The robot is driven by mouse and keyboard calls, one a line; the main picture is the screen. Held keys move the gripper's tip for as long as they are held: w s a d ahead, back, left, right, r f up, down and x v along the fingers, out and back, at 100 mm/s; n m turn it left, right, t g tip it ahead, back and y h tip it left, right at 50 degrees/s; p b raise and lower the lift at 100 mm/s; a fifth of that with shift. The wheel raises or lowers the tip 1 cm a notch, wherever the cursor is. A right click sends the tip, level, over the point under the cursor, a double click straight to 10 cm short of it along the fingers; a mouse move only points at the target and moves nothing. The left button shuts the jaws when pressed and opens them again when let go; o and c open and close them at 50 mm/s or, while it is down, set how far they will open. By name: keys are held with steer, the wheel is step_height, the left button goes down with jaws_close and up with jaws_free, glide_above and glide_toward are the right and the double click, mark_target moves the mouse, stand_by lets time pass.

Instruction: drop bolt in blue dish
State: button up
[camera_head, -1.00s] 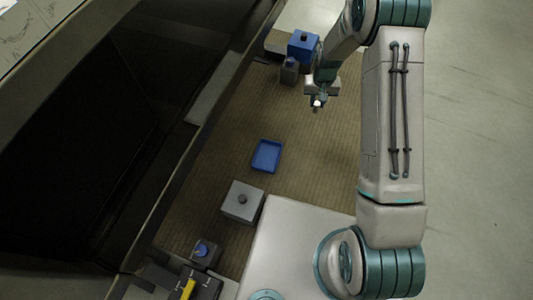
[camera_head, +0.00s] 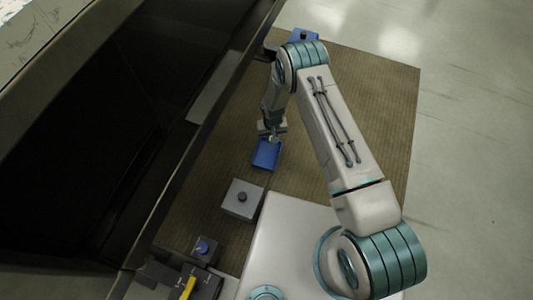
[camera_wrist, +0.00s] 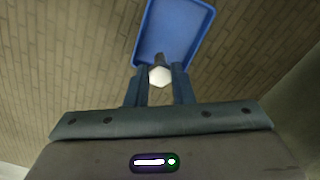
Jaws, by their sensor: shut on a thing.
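The bolt (camera_wrist: 159,76) shows a pale hexagonal head in the wrist view, between the two fingers of my gripper (camera_wrist: 159,88). My gripper is shut on it. The blue dish (camera_wrist: 180,25) is a shallow rectangular tray just beyond the fingertips in the wrist view. In the head view my gripper (camera_head: 272,138) is at the far edge of the blue dish (camera_head: 265,157), partly covering that edge. The bolt's shank is mostly hidden, and its exact height over the dish cannot be told.
A grey block with a dark knob (camera_head: 242,200) stands nearer than the dish. A dark box with a blue knob (camera_head: 203,250) and a yellow-handled unit (camera_head: 188,287) are at the bottom. A blue block (camera_head: 304,36) is at the far end. The brown mat (camera_head: 380,110) is clear at right.

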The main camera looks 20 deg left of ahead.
step_height(320, 180, down, 4)
steer(key=shift+f+b, duration=0.1)
steer(key=shift+b, duration=0.8)
steer(key=o, duration=1)
step_height(320, 180, up, 14)
steer(key=p, duration=0.5)
